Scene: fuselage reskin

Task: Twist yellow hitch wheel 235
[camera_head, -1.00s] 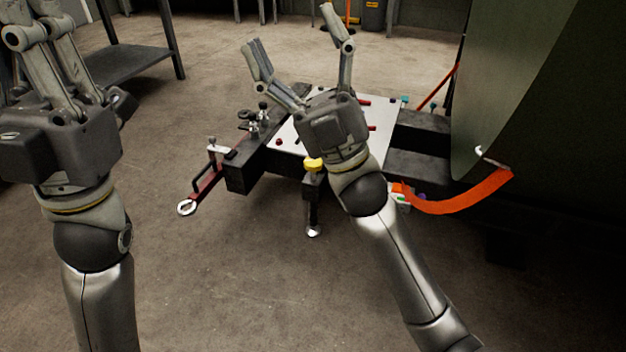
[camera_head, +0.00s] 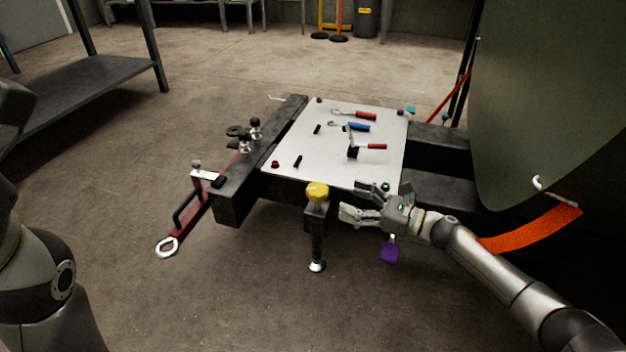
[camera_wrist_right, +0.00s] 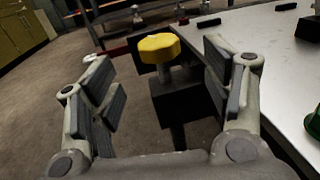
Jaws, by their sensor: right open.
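The yellow hitch wheel (camera_head: 317,192) sits on top of a dark upright jack post (camera_head: 317,228) at the front edge of the cart. My right gripper (camera_head: 350,202) is open and empty, just right of the wheel and pointing left at it. In the right wrist view the wheel (camera_wrist_right: 158,47) shows ahead, between and beyond the open fingers (camera_wrist_right: 163,95), apart from them. Only part of my left arm (camera_head: 40,290) shows at the left edge of the head view; its gripper is out of the picture.
A white board (camera_head: 335,145) with several tools lies on the cart behind the wheel. A red tow bar (camera_head: 190,218) reaches out to the left. A purple tag (camera_head: 389,253) hangs below my right gripper. A green curved panel (camera_head: 545,100) and an orange strap (camera_head: 535,230) are at right.

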